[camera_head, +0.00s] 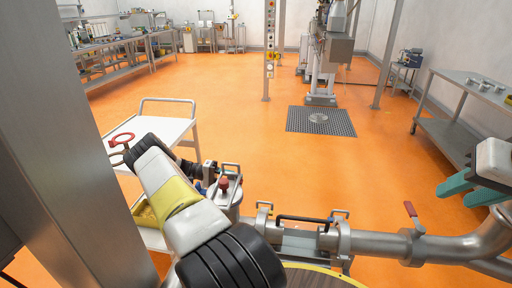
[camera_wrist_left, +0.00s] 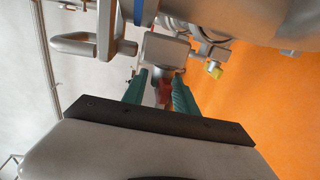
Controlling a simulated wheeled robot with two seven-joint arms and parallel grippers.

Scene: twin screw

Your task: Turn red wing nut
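The red wing nut (camera_wrist_left: 164,91) shows as a small red piece below a grey metal block in the left wrist view, partly hidden. My left gripper (camera_wrist_left: 158,85) has its two green fingers apart, one on each side of the red piece; a gap shows on the left of it. Whether the right finger touches it I cannot tell. In the head view my left arm hides these fingers. A red knob (camera_head: 223,183) tops a silver fitting beside that arm; I cannot tell if it is the same piece. My right gripper (camera_head: 468,190) is open and empty at the right edge.
A steel pipe (camera_head: 375,244) with a red-handled valve (camera_head: 410,208) runs along the lower right. A steel table (camera_head: 465,90) is at the right.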

